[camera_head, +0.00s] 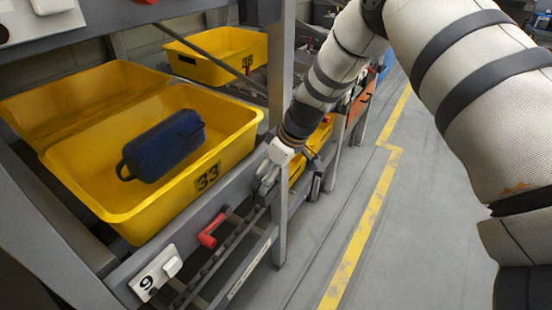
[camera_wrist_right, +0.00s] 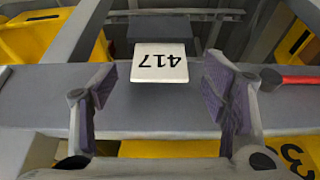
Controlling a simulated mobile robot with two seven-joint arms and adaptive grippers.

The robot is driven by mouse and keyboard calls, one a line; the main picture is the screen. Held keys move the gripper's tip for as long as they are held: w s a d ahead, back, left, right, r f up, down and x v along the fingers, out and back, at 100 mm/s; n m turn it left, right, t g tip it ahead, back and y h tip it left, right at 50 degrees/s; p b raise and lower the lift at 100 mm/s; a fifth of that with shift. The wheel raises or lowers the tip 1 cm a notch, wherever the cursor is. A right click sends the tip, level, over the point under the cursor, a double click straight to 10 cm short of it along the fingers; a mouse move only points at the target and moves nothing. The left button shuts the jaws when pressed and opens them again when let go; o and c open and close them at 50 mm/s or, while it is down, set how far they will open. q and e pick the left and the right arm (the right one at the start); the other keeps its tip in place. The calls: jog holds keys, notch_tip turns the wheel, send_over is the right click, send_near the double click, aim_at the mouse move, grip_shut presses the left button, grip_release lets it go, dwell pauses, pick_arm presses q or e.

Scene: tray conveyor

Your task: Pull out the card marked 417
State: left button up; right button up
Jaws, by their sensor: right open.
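The white card marked 417 (camera_wrist_right: 161,64) shows upside down in the right wrist view. It sits against a dark holder (camera_wrist_right: 172,27) on the grey rail. My right gripper (camera_wrist_right: 160,88) is open, with one finger on each side of the card's line and clear gaps on both sides. I cannot tell how far the fingertips are from the card in depth. In the head view my right gripper (camera_head: 267,180) is at the grey rail beside the upright post, and the card cannot be made out clearly there. My left gripper is not in view.
A yellow tray marked 33 (camera_head: 250,124) holds a dark blue pouch (camera_head: 165,147). A red handle (camera_head: 212,231) and a white plate marked 9 (camera_head: 153,274) are on the rail. The grey post (camera_head: 281,75) stands close to my gripper. The floor at right is clear.

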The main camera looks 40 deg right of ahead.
jog(key=shift+x, duration=1.1)
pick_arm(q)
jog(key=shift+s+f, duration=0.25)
pick_arm(e)
jog(key=shift+w, duration=0.1)
